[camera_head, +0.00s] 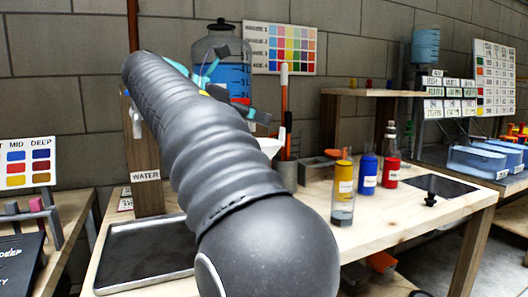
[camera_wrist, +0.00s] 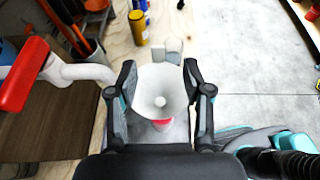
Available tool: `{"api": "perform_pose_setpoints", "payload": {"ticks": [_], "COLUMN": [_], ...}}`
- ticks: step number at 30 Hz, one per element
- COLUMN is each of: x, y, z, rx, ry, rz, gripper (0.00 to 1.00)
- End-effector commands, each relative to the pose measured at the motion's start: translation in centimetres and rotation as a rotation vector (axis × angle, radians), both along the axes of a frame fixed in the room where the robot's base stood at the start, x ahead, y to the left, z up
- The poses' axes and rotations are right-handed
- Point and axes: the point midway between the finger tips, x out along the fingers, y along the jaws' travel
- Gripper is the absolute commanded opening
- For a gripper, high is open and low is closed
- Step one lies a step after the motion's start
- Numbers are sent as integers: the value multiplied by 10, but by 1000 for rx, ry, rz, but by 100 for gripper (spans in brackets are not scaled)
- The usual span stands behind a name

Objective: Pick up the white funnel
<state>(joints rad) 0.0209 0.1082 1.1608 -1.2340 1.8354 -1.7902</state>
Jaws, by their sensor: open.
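The white funnel (camera_wrist: 160,84) shows in the wrist view, its wide mouth facing the camera and its round hole near the centre. It lies between the two fingers of my gripper (camera_wrist: 159,68), which stand apart on either side of it. I cannot tell whether either finger touches it. A red part shows just below the funnel. In the head view, a white piece that looks like the funnel (camera_head: 270,146) shows beside my arm, mostly hidden by it. My arm also hides most of my gripper there.
A white spout with a red handle (camera_wrist: 27,74) is close to the left of my gripper. In the head view, a yellow bottle (camera_head: 343,190), blue bottle (camera_head: 367,174) and red bottle (camera_head: 390,172) stand on the wooden table. A dark tray (camera_head: 146,255) is at left.

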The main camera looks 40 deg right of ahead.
Motion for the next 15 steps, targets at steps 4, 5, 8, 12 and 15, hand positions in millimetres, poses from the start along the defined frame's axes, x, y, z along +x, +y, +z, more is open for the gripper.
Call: {"api": "perform_pose_setpoints", "payload": {"ticks": [4,5,8,12,15], "x": [-3,-3,-4,-5,-6], "y": [-17,-19,-23,-31,-44], "z": [-7,-8,-10,-16,-25], "rx": [-1,0,0,1,0], "ry": [0,0,0,0,-1], "rz": [0,1,2,3,2], "gripper": [50,50,50,50,50]}}
